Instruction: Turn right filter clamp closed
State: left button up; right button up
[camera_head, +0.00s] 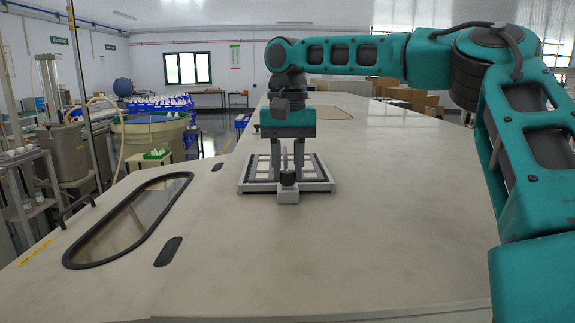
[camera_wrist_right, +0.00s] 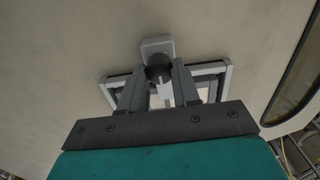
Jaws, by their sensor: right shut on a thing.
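A light-grey rectangular filter frame (camera_head: 327,183) lies flat on the pale top surface. At the middle of its near side is the right filter clamp, a dark round knob (camera_head: 288,179) on a light block (camera_head: 288,196). In the right wrist view the knob (camera_wrist_right: 158,73) lies between my fingertips, with a thin pale upright part below it. My right gripper (camera_head: 287,171) reaches down over the frame, with one finger on each side of the clamp, and is shut on it. The exact contact is too small to tell. My left gripper is out of view.
A long black-rimmed window (camera_head: 130,222) is set in the surface at the left, with a small dark oval plate (camera_head: 168,251) beside it. The surface around the frame is clear. Cardboard boxes (camera_head: 408,97) stand at the far right.

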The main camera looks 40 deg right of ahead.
aim_at(287, 172)
jog(key=o, duration=1.1)
jog(key=shift+c, duration=0.2)
jog(key=shift+r, duration=0.1)
notch_tip(287, 172, up, 13)
